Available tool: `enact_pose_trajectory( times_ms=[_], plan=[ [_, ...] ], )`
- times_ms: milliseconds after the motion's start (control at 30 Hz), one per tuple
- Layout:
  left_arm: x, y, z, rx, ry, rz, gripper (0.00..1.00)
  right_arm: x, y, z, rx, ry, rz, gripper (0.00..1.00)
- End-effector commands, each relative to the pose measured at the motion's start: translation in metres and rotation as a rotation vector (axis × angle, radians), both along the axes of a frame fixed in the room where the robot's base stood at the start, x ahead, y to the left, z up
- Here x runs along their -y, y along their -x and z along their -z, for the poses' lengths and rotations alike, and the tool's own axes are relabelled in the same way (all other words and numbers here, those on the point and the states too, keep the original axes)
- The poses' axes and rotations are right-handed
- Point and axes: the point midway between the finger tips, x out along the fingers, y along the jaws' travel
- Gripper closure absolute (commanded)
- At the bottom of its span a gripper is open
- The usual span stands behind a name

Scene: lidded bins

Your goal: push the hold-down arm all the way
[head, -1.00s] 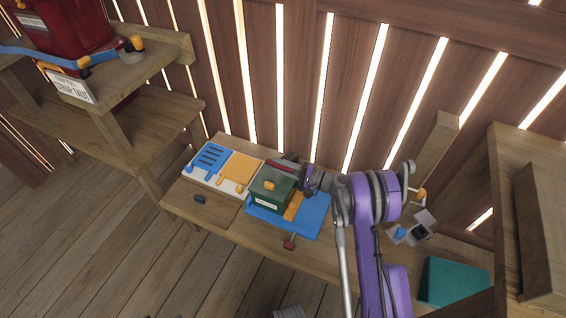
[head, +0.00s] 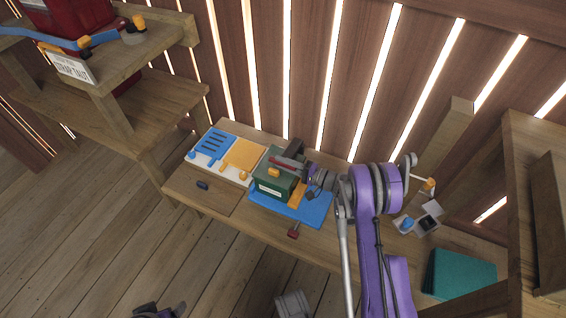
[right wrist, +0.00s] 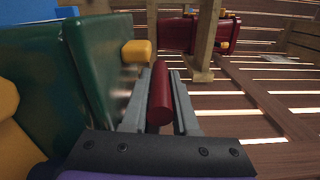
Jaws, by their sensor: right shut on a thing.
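A dark green bin (head: 270,190) with a yellow knob and a white label stands on a blue mat (head: 318,216) on the bench. The hold-down arm seems to be the dark red bar (head: 284,161) at the bin's far side; it also shows in the right wrist view (right wrist: 160,95). My right gripper (head: 303,167) is shut on this red bar, with a grey finger on either side of it. In the wrist view the green bin wall is close on the left. A dark and purple part of my left arm shows at the bottom edge; its fingers are unclear.
A board with a blue slotted panel (head: 214,143) and a yellow panel (head: 244,155) lies left of the bin. A red-ended handle (head: 294,231) sticks out at the front. A red bin (head: 75,14) stands on the left shelf. A teal block (head: 462,273) lies at the right.

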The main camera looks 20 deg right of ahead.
Motion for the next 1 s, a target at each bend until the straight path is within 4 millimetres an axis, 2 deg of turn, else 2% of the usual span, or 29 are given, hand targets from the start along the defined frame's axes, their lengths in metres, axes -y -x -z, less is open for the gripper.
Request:
enact_pose_trajectory(
  times_ms=[167, 200, 333, 700, 833, 1000],
  plan=[
    [0.000, 0.000, 0.000, 0.000, 0.000, 0.000, 0.23, 0.001, 0.000, 0.000, -0.001, -0.001, 0.001, 1.00],
    [0.000, 0.000, 0.000, 0.000, 0.000, 0.000, 0.23, 0.001, 0.000, 0.000, -0.001, -0.001, 0.001, 0.65],
    [0.000, 0.000, 0.000, 0.000, 0.000, 0.000, 0.23, 0.000, 0.000, 0.000, -0.001, -0.001, 0.001, 0.43],
    [0.000, 0.000, -0.001, 0.000, 0.000, 0.000, 0.23, 0.004, 0.004, 0.000, 0.000, 0.000, 0.001, 0.43],
    [0.000, 0.001, -0.004, 0.000, 0.000, 0.000, 0.23, 0.017, 0.018, -0.001, 0.000, 0.002, 0.003, 0.43],
    [0.000, 0.002, -0.010, 0.000, 0.000, 0.000, 0.23, 0.040, 0.045, -0.001, 0.000, 0.002, 0.004, 0.43]
  ],
)
